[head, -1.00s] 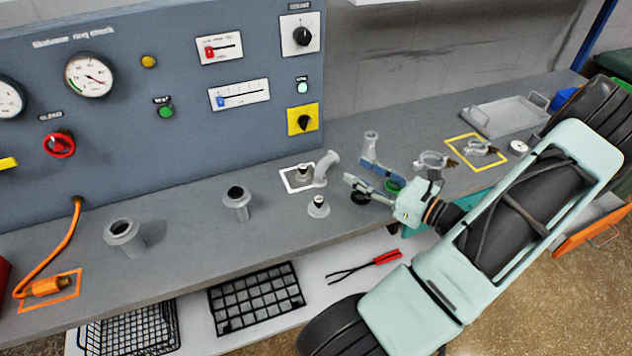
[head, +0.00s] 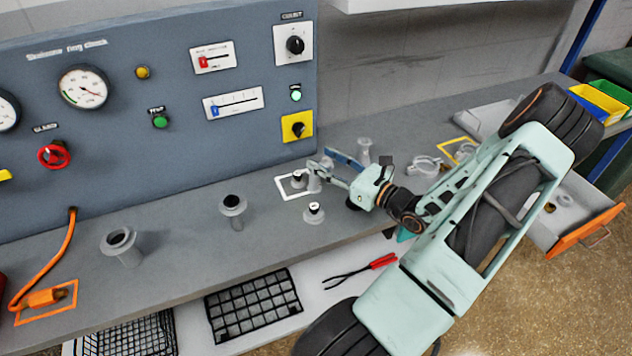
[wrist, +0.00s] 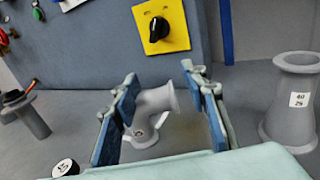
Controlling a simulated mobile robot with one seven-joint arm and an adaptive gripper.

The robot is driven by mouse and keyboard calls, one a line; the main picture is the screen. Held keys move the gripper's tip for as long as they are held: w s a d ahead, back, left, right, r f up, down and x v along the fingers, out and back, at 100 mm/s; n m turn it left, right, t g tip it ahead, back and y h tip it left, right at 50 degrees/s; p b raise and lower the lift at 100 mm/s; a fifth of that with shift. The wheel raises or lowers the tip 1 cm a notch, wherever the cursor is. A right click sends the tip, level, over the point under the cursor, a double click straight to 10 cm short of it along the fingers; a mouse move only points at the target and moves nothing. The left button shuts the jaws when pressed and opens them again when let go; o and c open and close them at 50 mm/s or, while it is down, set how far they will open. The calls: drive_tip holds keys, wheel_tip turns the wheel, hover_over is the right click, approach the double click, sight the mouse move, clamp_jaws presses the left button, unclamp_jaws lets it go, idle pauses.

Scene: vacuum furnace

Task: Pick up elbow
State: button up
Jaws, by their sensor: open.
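The elbow (wrist: 155,108) is a grey curved pipe with flanged ends and a small number label. In the wrist view it stands on the bench between my two blue-padded fingers. My gripper (wrist: 160,78) is open around it, with a gap visible beside the elbow. In the head view my gripper (head: 322,158) reaches left over the bench, and its fingers partly hide the elbow (head: 314,182). I cannot tell whether either finger touches it.
A grey reducer (wrist: 292,100) labelled 40/25 stands right of my gripper. A small capped fitting (head: 314,213) is close in front. Flanged stubs (head: 232,206) stand further left. The control panel (head: 180,130) rises behind. A clamp (head: 425,165) lies to the right.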

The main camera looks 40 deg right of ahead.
clamp_jaws()
idle(0.3)
drive_tip(key=shift+f, duration=0.15)
